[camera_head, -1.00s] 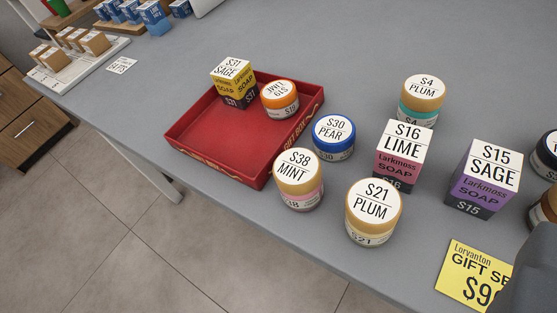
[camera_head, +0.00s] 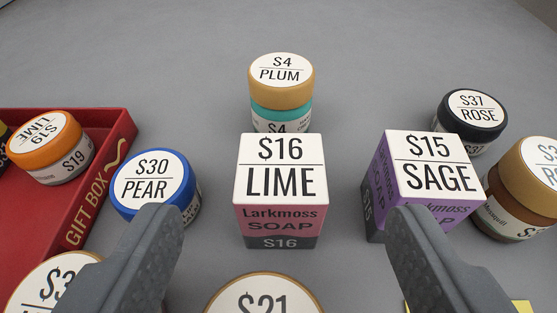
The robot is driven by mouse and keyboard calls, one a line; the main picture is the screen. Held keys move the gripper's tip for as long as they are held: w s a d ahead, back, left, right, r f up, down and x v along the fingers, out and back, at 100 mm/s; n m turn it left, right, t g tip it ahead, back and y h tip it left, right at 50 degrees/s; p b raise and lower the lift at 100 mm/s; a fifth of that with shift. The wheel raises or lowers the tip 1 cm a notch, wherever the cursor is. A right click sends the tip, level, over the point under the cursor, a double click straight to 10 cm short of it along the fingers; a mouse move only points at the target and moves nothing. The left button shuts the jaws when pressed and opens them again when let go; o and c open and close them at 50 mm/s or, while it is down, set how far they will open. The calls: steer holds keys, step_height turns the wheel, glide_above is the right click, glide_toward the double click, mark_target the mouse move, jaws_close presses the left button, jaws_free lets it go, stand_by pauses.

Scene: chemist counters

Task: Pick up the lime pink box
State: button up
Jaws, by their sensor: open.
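The lime pink box (camera_head: 279,218) stands upright on the grey counter near the middle of the view. It has a white top marked S16 LIME and a pink front marked Larkmoss SOAP with a dark band below. My gripper (camera_head: 283,222) is open and empty. Its two dark fingers show at the lower left and lower right, with the box between them in the picture and ahead of them. I cannot tell how far the fingertips are from the box.
The purple S15 SAGE box (camera_head: 379,187) stands close right, partly behind my right finger. The blue S30 PEAR jar (camera_head: 189,197) is left, S4 PLUM (camera_head: 281,88) behind, S21 (camera_head: 263,293) in front. The red gift box tray (camera_head: 113,165) holds an orange jar (camera_head: 50,147).

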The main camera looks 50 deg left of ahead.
mark_target(279, 187)
steer(key=shift+f+b+x, duration=0.15)
steer(key=shift+b+x, duration=0.05)
steer(key=shift+x, duration=1.15)
steer(key=shift+f+b+x, duration=0.15)
steer(key=shift+x, duration=1.2)
steer(key=shift+s, duration=0.15)
steer(key=shift+c, duration=0.3)
steer(key=c, duration=1)
